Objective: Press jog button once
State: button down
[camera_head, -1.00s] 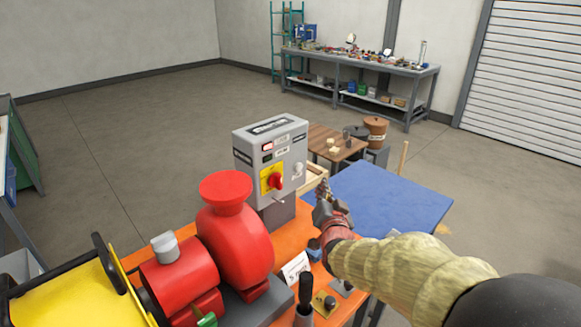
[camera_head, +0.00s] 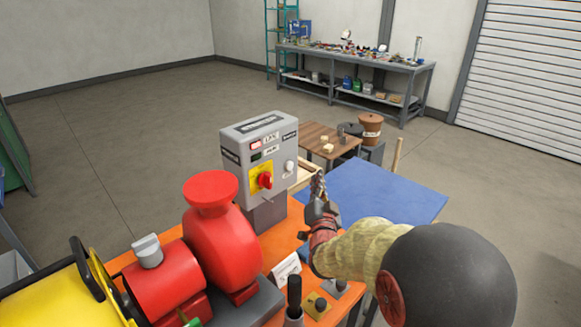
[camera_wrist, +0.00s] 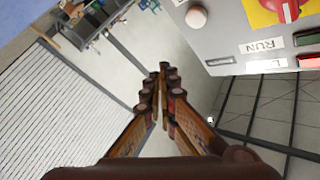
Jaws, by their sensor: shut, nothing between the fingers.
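The grey control box (camera_head: 263,165) stands upright on the orange bench. Its front has a red rotary switch on a yellow plate (camera_head: 261,179), a red and a green indicator, and a white round button (camera_head: 290,166) at the right side. I cannot read a jog label on that button. The button also shows in the wrist view (camera_wrist: 196,17), up and right of my fingertips. My gripper (camera_head: 318,186) is right of the box, apart from it. In the wrist view my gripper (camera_wrist: 165,72) has its fingers together, with nothing between them.
A red pump (camera_head: 220,232) stands left of the box, with a yellow guard (camera_head: 65,295) further left. A white sign (camera_head: 286,270) and small bench controls (camera_head: 318,306) are in front. A blue surface (camera_head: 385,192) and a wooden table (camera_head: 325,140) lie behind my gripper.

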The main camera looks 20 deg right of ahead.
aim_at(289, 166)
jog(key=w+a, duration=0.2)
jog(key=w, duration=0.5)
jog(key=shift+w+a, duration=0.15)
jog(key=shift+a, duration=0.2)
jog(key=shift+w+b, duration=0.1)
jog(key=shift+b, duration=0.2)
dwell(0.9)
jog(key=shift+w+a+b, duration=0.15)
jog(key=shift+w+b, duration=0.15)
jog(key=shift+w+a, duration=0.15)
jog(key=shift+w, duration=0.25)
dwell(0.8)
jog(key=shift+b, duration=0.3)
jog(key=shift+s+d+b, duration=0.3)
jog(key=shift+s+b, duration=0.05)
jog(key=shift+s, duration=0.5)
